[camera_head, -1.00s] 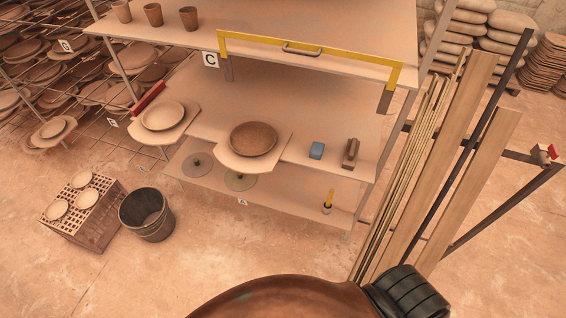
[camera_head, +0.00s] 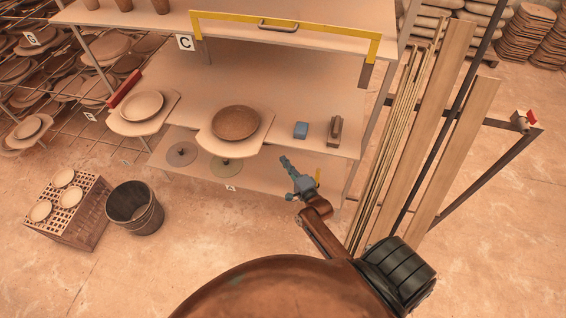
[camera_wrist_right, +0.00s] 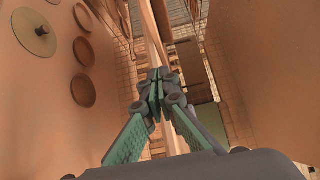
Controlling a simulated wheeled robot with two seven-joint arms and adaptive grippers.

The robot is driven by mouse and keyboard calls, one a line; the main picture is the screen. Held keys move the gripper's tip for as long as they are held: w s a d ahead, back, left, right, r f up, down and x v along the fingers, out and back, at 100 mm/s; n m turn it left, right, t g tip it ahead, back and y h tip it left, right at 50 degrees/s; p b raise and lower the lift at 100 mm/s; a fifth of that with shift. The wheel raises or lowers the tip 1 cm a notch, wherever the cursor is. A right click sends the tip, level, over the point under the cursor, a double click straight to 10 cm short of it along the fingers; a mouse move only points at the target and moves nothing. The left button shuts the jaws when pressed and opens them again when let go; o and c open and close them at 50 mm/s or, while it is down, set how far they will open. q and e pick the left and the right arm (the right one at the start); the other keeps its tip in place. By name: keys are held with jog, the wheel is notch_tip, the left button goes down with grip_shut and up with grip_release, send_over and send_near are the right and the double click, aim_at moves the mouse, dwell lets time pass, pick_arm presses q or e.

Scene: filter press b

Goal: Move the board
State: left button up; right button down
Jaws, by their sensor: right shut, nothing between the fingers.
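A pale board (camera_head: 207,139) carries a dark brown bowl (camera_head: 236,122) and juts over the front edge of the shelf. A second pale board (camera_head: 116,124) with a light bowl (camera_head: 141,105) is left of it. Long wooden boards (camera_head: 452,150) lean upright at the right. I cannot tell which board the task names. My right gripper (camera_head: 284,160) is shut and empty, in front of the lower shelf and right of the dark bowl. Its closed fingers show in the right wrist view (camera_wrist_right: 158,82), with nothing between them. My left gripper is out of view.
A yellow frame (camera_head: 230,16) spans the upper shelf's front. A bucket (camera_head: 134,208) and a crate with bowls (camera_head: 84,222) stand on the floor, which is otherwise largely clear.

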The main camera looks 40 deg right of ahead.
aim_at(250, 147)
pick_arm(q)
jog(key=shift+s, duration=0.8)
pick_arm(e)
jog(key=w+a, duration=0.2)
jog(key=w, duration=0.8)
